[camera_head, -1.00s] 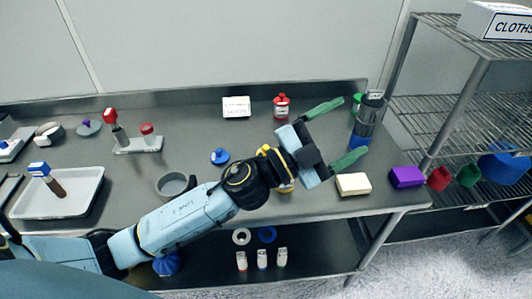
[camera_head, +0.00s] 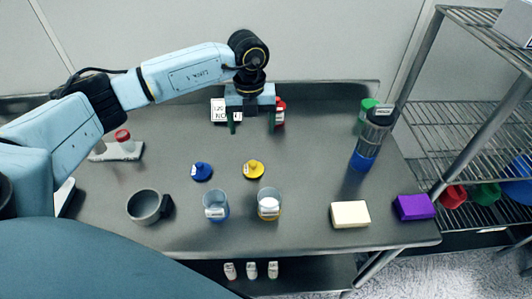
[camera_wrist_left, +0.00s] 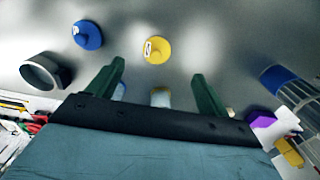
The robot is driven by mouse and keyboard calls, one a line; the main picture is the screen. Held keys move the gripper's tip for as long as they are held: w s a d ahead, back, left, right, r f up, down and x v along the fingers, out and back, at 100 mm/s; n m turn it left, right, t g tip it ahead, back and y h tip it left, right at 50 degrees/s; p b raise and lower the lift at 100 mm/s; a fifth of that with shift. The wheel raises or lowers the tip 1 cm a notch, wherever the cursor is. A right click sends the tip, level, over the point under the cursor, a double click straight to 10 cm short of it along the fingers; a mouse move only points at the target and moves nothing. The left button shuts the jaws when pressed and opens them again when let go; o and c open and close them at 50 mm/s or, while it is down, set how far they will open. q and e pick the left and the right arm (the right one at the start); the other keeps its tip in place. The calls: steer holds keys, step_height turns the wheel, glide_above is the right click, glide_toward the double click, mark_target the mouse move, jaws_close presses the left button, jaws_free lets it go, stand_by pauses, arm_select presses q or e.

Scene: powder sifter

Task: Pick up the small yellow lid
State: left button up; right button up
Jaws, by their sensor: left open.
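The small yellow lid (camera_head: 253,169) lies on the steel table, knob up, to the right of a blue lid (camera_head: 202,171). In the left wrist view the yellow lid (camera_wrist_left: 157,50) lies beyond the fingertips, between their lines, and the blue lid (camera_wrist_left: 88,35) lies to its left. My left gripper (camera_head: 251,130) is open and empty, fingers pointing down, behind the yellow lid and apart from it. In the left wrist view the green fingers of the left gripper (camera_wrist_left: 158,68) are spread wide. My right gripper is out of view.
Two clear cups, one blue-based (camera_head: 215,203) and one yellow-based (camera_head: 269,204), stand in front of the lids. A grey bowl (camera_head: 147,206), a cream block (camera_head: 350,214), a purple block (camera_head: 414,207) and a sifter-like cylinder (camera_head: 371,137) stand around. A red bottle (camera_head: 280,113) stands close behind the gripper.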

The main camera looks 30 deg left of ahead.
arm_select(q)
step_height(320, 180, down, 2)
steer(key=s, duration=0.2)
glide_above(253, 162)
steer(key=f, duration=0.2)
steer(key=a+f, duration=0.1)
steer(key=f, duration=0.1)
steer(key=shift+w+f, duration=0.2)
steer(key=shift+f, duration=0.1)
steer(key=shift+d+f, duration=0.1)
steer(key=shift+f, duration=0.2)
steer(key=shift+s+d+f, duration=0.1)
steer(key=shift+s+f, duration=0.05)
steer(key=shift+f, duration=0.45)
steer(key=f, duration=0.2)
steer(key=f+p, duration=0.1)
steer(key=shift+s+d+f, duration=0.1)
steer(key=shift+d+f, duration=0.15)
steer(key=shift+f, duration=0.35)
steer(key=shift+c, duration=0.3)
steer(key=c, duration=1)
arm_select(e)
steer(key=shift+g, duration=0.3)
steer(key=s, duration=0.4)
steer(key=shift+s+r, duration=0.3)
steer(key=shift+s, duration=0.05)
